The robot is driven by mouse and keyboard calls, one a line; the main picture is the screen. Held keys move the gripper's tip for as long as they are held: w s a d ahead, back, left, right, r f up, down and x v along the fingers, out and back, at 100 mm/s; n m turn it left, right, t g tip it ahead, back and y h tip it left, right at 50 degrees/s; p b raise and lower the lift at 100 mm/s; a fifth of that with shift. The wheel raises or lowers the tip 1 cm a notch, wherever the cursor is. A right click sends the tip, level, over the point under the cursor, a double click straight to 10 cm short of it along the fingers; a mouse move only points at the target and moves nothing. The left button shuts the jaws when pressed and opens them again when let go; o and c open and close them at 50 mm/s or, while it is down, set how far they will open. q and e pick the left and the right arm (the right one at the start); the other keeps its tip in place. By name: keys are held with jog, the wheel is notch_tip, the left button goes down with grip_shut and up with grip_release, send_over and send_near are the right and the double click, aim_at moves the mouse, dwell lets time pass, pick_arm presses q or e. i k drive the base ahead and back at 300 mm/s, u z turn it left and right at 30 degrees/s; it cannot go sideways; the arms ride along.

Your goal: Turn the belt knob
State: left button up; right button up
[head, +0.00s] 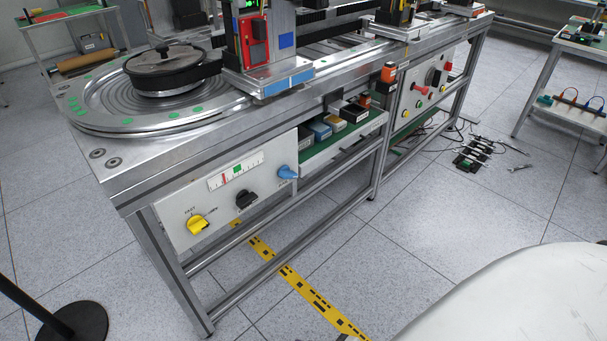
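A white control panel (178,210) is on the front of the metal conveyor frame, below its left end. It carries a yellow knob (197,225), a black knob (246,199) and a blue knob (288,172), in a rising row from left to right. A scale with a red mark and a green mark (236,171) is above the knobs. The labels by the knobs are too small to read surely, so I cannot tell which knob is the belt knob. Neither gripper shows in the head view, and nothing touches the knobs.
A second panel (411,108) with red, black and other controls is farther right. A shelf with small boxes (318,131) lies between. A round black stand base (75,322) is at lower left. Cables and a power strip (476,153) lie on the floor. The floor before the knobs is mostly clear.

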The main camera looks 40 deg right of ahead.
aim_at(244, 199)
jog(key=z, duration=0.75)
jog(key=k, duration=1.15)
jog(key=u, duration=0.95)
jog(key=i, duration=1.05)
jog(key=z, duration=0.35)
jog(key=i, duration=0.95)
jog(key=z, duration=0.85)
